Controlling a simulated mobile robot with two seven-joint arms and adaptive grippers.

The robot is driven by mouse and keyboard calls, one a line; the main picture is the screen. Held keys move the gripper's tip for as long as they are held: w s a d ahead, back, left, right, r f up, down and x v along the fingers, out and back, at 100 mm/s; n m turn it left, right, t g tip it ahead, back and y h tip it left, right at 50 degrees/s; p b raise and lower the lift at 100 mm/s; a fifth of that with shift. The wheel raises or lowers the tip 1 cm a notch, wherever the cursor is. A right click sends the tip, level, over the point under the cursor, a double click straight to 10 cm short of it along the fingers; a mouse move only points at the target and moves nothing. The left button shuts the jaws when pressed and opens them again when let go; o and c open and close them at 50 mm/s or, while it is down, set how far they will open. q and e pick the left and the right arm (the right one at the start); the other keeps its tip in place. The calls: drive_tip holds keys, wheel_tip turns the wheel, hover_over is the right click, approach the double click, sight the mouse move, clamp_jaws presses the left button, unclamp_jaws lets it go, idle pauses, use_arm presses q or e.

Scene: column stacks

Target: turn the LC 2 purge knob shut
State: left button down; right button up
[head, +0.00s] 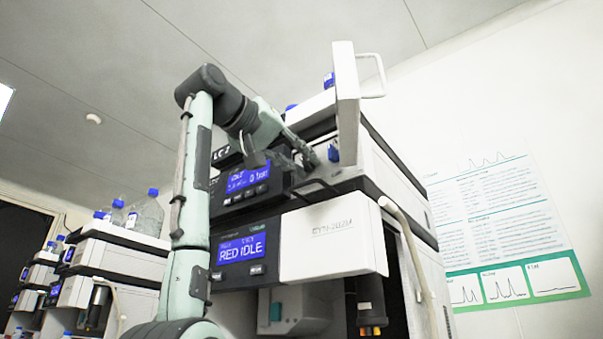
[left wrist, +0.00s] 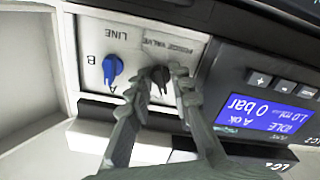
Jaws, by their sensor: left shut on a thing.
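The LC 2 purge knob is a dark knob (left wrist: 158,74) under the upside-down "PURGE VALVE" label in the left wrist view. My left gripper (left wrist: 164,82) is shut on it, a finger on each side. In the head view my left gripper (head: 308,160) reaches the front of the LC 2 stack, and its fingers hide the knob. The knob's exact turn angle is hard to tell. The LC 2 pump display (left wrist: 262,115) reads IDLE and 0 bar; it also shows in the head view (head: 248,177). My right gripper is not in view.
A blue LINE selector knob (left wrist: 112,68) with A and B marks sits close beside the purge knob. An open white door (head: 346,100) with a handle stands out just right of my gripper. A lower module (head: 333,240) sits below. Other stacks (head: 112,262) stand at left.

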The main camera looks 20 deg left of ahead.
use_arm(q)
drive_tip(key=m, duration=0.3)
drive_tip(key=shift+a+m, duration=0.1)
drive_tip(key=shift+m, duration=0.8)
drive_tip(key=shift+p, duration=0.3)
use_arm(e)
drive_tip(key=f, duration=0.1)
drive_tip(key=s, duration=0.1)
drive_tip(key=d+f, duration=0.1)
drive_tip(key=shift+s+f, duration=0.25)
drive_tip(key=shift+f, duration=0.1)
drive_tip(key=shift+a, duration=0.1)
use_arm(q)
drive_tip(key=c, duration=1.7)
unclamp_jaws()
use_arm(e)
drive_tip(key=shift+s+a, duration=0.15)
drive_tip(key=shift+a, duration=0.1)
use_arm(q)
drive_tip(key=v, duration=1.2)
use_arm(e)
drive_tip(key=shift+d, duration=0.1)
